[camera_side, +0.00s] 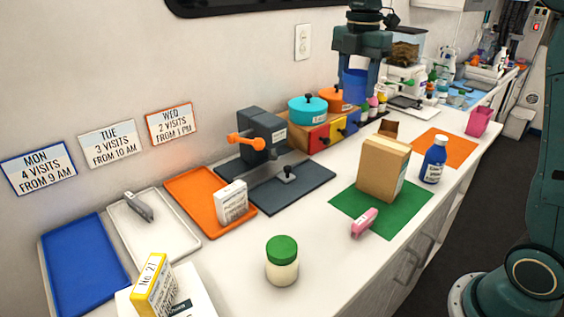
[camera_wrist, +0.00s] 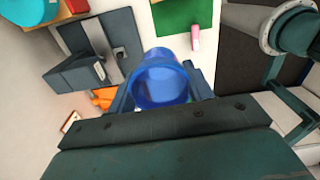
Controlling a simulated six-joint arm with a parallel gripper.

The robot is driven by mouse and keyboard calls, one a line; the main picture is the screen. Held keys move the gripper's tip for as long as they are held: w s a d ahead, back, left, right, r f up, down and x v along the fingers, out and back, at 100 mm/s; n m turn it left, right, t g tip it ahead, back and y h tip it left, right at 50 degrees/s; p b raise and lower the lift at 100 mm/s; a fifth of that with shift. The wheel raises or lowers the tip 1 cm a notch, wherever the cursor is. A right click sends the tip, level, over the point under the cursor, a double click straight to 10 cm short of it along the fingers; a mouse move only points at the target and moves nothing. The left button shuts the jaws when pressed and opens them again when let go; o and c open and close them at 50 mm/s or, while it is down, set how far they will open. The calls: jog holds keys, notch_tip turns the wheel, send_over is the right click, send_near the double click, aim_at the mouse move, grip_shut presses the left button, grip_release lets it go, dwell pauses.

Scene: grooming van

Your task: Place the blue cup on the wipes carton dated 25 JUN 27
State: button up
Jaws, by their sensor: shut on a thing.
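The blue cup (camera_side: 355,84) is held in my gripper (camera_side: 358,72), high above the back of the counter near the coloured drawers. In the wrist view the blue cup (camera_wrist: 160,80) sits between the fingers of my gripper (camera_wrist: 160,92), which is shut on it. No date of 25 JUN 27 can be read in either view. A small white carton with print (camera_side: 232,203) stands on the orange tray, and a larger white box (camera_side: 190,299) lies at the front left edge; I cannot tell whether either is the wipes carton.
A brown box (camera_side: 383,168) stands on a green mat (camera_side: 345,205), with a pink item (camera_side: 364,222) and a blue bottle (camera_side: 434,160) nearby. A green-lidded jar (camera_side: 282,261) stands in front. A dark grey device (camera_side: 262,135) and turquoise pot (camera_side: 307,109) stand at the back.

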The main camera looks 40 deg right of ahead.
notch_tip(320, 180, up, 7)
send_over(388, 144)
jog(key=shift+d+r, duration=0.1)
jog(key=shift+r, duration=0.1)
jog(key=shift+f, duration=0.15)
notch_tip(388, 144, down, 20)
jog(key=shift+r, duration=0.1)
dwell(0.8)
jog(key=o, duration=1)
jog(key=shift+c, duration=0.2)
notch_tip(388, 144, up, 12)
